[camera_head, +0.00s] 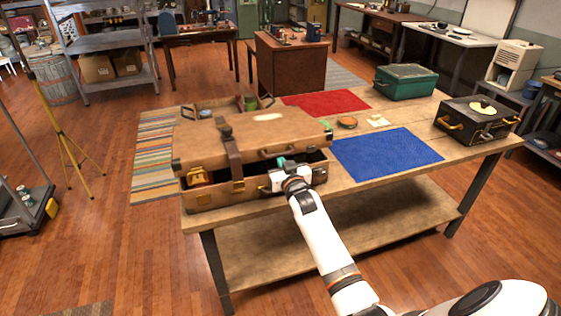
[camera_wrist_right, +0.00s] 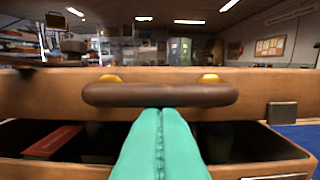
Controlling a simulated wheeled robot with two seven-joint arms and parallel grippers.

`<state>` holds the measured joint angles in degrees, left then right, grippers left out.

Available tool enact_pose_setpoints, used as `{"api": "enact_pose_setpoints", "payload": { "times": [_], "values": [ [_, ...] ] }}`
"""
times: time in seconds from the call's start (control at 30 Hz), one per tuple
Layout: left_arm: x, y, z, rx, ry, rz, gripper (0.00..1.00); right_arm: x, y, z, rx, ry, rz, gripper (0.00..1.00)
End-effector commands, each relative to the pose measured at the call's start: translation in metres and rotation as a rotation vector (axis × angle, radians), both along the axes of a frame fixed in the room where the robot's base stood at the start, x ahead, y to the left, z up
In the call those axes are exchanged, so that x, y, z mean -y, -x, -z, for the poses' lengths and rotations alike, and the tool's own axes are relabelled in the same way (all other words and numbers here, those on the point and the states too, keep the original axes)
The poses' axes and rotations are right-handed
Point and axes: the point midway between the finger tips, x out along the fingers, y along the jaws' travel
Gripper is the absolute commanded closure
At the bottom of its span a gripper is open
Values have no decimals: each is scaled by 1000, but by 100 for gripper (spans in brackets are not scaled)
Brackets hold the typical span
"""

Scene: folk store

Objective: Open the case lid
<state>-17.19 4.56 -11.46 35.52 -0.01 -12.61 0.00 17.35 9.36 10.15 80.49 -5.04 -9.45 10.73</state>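The brown case stands on the wooden table. Its lid (camera_head: 210,143) is partly raised at the front, leaving a dark gap above the case's lower body (camera_head: 212,197). A strap (camera_head: 232,152) hangs over the lid's front. The lid's brown bar handle (camera_wrist_right: 160,94) spans the middle of the right wrist view. My right gripper (camera_head: 283,165) is at the case front, below the handle. Its teal fingers (camera_wrist_right: 160,140) are together, with nothing visible between them, and their tips meet the handle's lower edge. I cannot tell whether they touch it. My left gripper is not in view.
A blue mat (camera_head: 387,153) and a red mat (camera_head: 326,103) lie on the table (camera_head: 450,170). A green case (camera_head: 405,82) and a black case (camera_head: 478,119) stand on its right. Small items lie behind the blue mat. Red and dark items show inside the brown case.

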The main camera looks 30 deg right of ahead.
Motion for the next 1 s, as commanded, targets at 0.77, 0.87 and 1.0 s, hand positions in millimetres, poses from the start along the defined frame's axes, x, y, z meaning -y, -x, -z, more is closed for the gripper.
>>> {"api": "enact_pose_setpoints", "payload": {
  "times": [0.77, 0.87, 1.0],
  "values": [
    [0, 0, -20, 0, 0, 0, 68, 1, -5, -28, 6, 1, -1, 100],
    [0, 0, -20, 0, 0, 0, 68, 1, -4, -28, 6, 1, 0, 100],
    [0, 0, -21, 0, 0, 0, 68, 1, -5, -29, 6, 1, 0, 100]
  ]
}}
